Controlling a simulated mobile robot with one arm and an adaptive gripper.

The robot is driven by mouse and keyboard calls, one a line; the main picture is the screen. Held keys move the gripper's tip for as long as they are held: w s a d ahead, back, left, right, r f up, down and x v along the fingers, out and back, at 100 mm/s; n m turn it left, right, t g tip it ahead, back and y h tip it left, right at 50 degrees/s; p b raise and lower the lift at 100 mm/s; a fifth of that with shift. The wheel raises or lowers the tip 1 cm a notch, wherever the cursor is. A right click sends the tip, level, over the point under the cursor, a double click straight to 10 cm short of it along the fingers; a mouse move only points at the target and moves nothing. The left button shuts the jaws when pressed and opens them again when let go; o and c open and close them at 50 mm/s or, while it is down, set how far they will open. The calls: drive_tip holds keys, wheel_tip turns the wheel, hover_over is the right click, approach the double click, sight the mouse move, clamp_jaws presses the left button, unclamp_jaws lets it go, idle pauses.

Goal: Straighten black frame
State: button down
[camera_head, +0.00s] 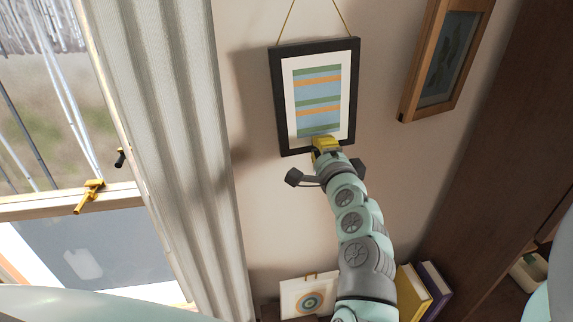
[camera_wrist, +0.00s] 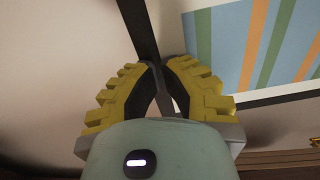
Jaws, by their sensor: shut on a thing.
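The black frame (camera_head: 277,99) hangs on the wall from a cord (camera_head: 288,20) and holds a striped picture of blue, green and orange bands in a white mat. In the head view it looks slightly tilted. My gripper (camera_head: 325,145) is at the frame's bottom edge, right of its lower left corner. In the wrist view the yellow fingers of my gripper (camera_wrist: 162,85) close on the dark edge of the black frame (camera_wrist: 140,30). The striped picture (camera_wrist: 250,45) shows at upper right there. The fingers hide the part of the edge they grip.
A wooden-framed picture (camera_head: 412,75) hangs to the right. A pale curtain (camera_head: 175,130) and a window are on the left. Below are a small picture with coloured rings (camera_head: 293,297) and upright books (camera_head: 411,292). A dark wooden cabinet (camera_head: 490,160) stands at right.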

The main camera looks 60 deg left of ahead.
sight(305, 147)
drive_tip(key=shift+s+a+p, duration=0.2)
drive_tip(key=shift+s+a, duration=0.1)
drive_tip(key=shift+s, duration=0.4)
drive_tip(key=shift+s+a+p, duration=0.2)
drive_tip(key=shift+s+a, duration=0.1)
drive_tip(key=shift+s, duration=0.4)
idle(1.1)
drive_tip(key=shift+d, duration=0.15)
drive_tip(key=b+v, duration=0.1)
drive_tip(key=v, duration=0.6)
drive_tip(key=shift+s+d, duration=0.2)
drive_tip(key=shift+d, duration=0.15)
idle(0.7)
idle(0.5)
